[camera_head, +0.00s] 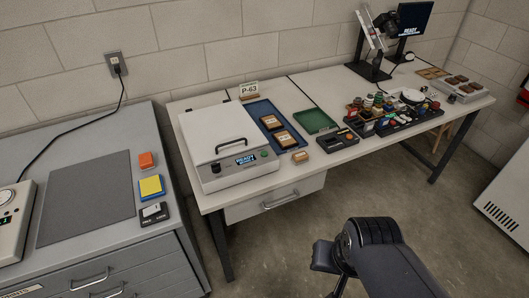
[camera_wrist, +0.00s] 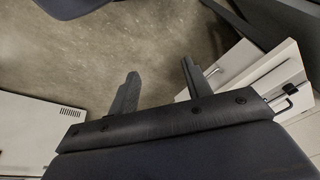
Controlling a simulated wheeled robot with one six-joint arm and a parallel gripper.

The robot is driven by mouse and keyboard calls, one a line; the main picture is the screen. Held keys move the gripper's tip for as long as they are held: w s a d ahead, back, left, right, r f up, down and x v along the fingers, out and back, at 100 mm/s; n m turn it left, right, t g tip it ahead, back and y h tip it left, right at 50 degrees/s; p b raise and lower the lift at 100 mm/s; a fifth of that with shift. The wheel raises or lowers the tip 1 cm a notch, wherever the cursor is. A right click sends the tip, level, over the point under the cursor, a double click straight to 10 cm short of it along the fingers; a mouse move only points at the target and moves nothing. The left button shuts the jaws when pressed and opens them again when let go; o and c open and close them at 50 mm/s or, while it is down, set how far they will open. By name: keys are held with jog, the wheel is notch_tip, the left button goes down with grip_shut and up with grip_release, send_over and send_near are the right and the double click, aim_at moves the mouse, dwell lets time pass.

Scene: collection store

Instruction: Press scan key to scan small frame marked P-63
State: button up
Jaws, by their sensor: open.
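A white scanner (camera_head: 215,128) with a closed lid and black handle stands on the left of the long table. Its front panel has a lit display (camera_head: 246,160) reading READY, a dark knob (camera_head: 216,167) and a small green key (camera_head: 264,153); any key label is too small to read. A sign marked P-63 (camera_head: 249,89) stands behind a blue tray (camera_head: 262,110). Two small wooden frames (camera_head: 283,139) lie in the tray; their own marks are unreadable. My gripper (camera_wrist: 158,78) is open and empty above the floor, away from the scanner.
A green tray (camera_head: 315,121) looks empty. A small wooden block (camera_head: 300,157) lies near the front edge. Crowded dark trays (camera_head: 395,119) and a camera stand (camera_head: 372,70) fill the right. A grey cabinet (camera_head: 150,120) stands left. The floor (camera_head: 290,225) in front is clear.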

grip_shut()
dwell(1.5)
